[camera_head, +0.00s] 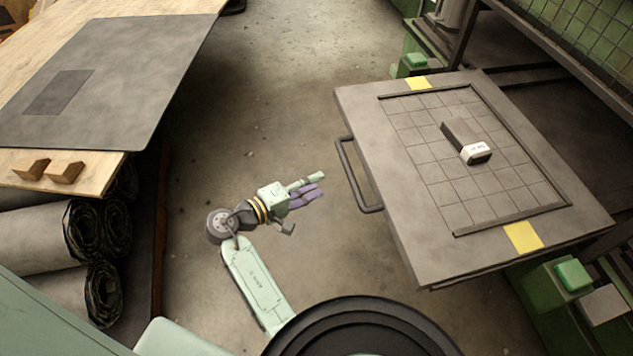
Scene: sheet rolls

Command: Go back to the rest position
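My gripper (314,188) is at the end of my pale green arm, over the bare floor between the wooden table and the grey cart. Its pale green and purple fingers point right, toward the cart's handle, and are apart from it. I see nothing held in it. The fingers are small and seen from above, so I cannot tell whether they are open or shut. My arm is bent at a grey joint left of the gripper.
The grey cart (385,165) has a handle (355,180) on its left side and a dark block with a white end (465,141) on its grid. The wooden table (105,170) bears a dark sheet (110,70) and two wooden blocks (48,170). Sheet rolls (35,240) lie below. The floor (280,90) is clear.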

